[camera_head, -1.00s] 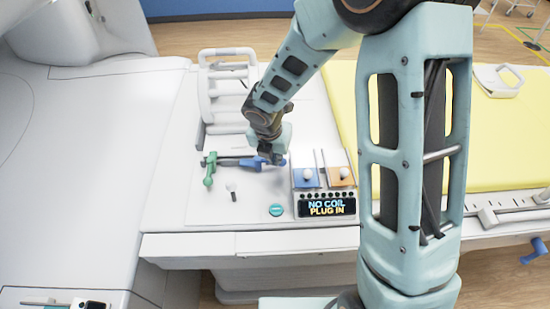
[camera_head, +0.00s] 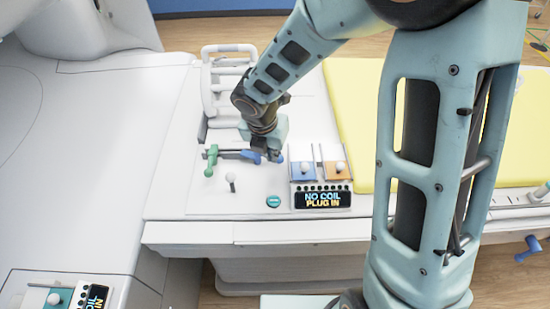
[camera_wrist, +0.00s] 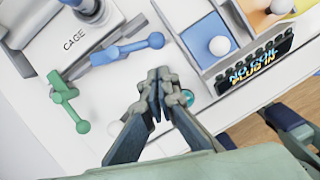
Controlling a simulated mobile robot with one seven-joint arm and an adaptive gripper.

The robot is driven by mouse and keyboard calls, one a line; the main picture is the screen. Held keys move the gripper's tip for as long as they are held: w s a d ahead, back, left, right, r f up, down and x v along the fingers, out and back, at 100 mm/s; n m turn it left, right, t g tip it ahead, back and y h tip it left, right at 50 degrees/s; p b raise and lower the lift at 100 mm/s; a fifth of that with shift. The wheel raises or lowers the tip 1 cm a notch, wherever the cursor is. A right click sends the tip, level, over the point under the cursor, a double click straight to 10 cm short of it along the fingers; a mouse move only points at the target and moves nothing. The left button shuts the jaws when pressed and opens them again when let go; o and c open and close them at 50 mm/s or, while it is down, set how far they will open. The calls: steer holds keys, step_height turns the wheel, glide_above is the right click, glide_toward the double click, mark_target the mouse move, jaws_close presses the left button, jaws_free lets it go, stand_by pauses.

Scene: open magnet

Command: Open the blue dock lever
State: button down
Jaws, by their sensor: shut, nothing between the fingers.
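A blue lever with a round ball end (camera_head: 253,156) lies nearly level on the white panel, beside a green lever (camera_head: 210,161). In the wrist view the blue lever (camera_wrist: 128,48) points right from its pivot near the CAGE label, and the green lever (camera_wrist: 64,95) is to its left. My gripper (camera_wrist: 160,78) is shut and empty. In the wrist view its fingertips appear below the blue ball, with a visible gap in the picture. In the head view my gripper (camera_head: 270,155) overlaps the lever's ball end, so contact is unclear there.
A box with blue and orange sliders (camera_head: 322,172) and a "NO COIL PLUG IN" display (camera_head: 322,199) stands right of the lever. Another blue handle (camera_head: 528,249) hangs at far right. A yellow pad (camera_head: 355,100) lies behind.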

steer(key=v, duration=0.5)
steer(key=shift+r+p, duration=0.1)
steer(key=shift+p, duration=0.2)
